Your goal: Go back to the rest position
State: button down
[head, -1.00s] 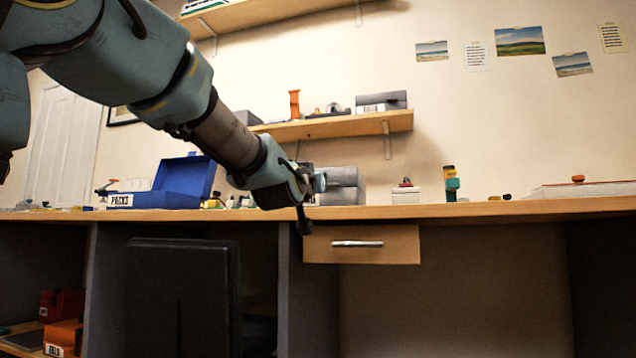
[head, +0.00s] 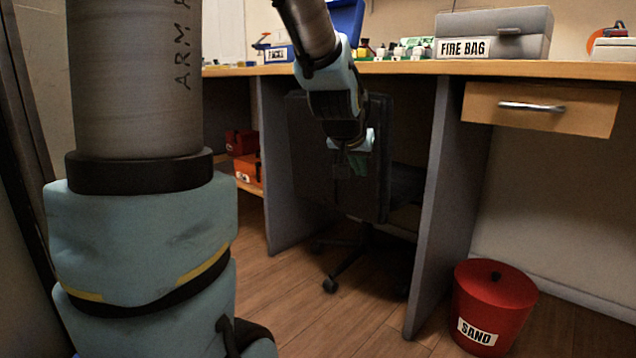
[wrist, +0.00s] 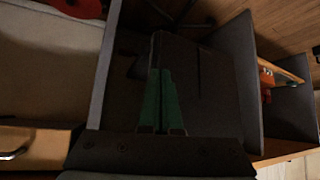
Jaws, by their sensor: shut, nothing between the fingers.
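My gripper (head: 358,162) hangs in front of the dark office chair, below the level of the workbench top, in the head view. In the wrist view its two green fingers (wrist: 161,98) lie side by side, shut and empty. The dark chair back (wrist: 205,95) fills the space behind the fingers in the wrist view. My arm comes down from the top of the head view, and a large arm section stands at the left.
The workbench (head: 400,68) carries a grey case labelled FIRE BAG (head: 492,34) and a blue box (head: 345,20). The office chair (head: 335,185) stands between the supports. A red SAND bucket (head: 493,305) is on the wooden floor.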

jog(key=s+a+f+n+g+y+p, duration=0.2)
jog(key=s+a+f+g+p, duration=0.15)
jog(key=s+a, duration=0.45)
jog(key=s+a+f+n+g+y+p, duration=0.1)
jog(key=s+a+f+g+p, duration=0.25)
jog(key=s+a, duration=0.45)
notch_tip(320, 180, up, 36)
jog(key=p, duration=3.4)
jog(key=shift+w+f+p, duration=0.25)
jog(key=shift+w+p, duration=0.1)
jog(key=shift+p, duration=0.05)
jog(key=shift+d, duration=0.15)
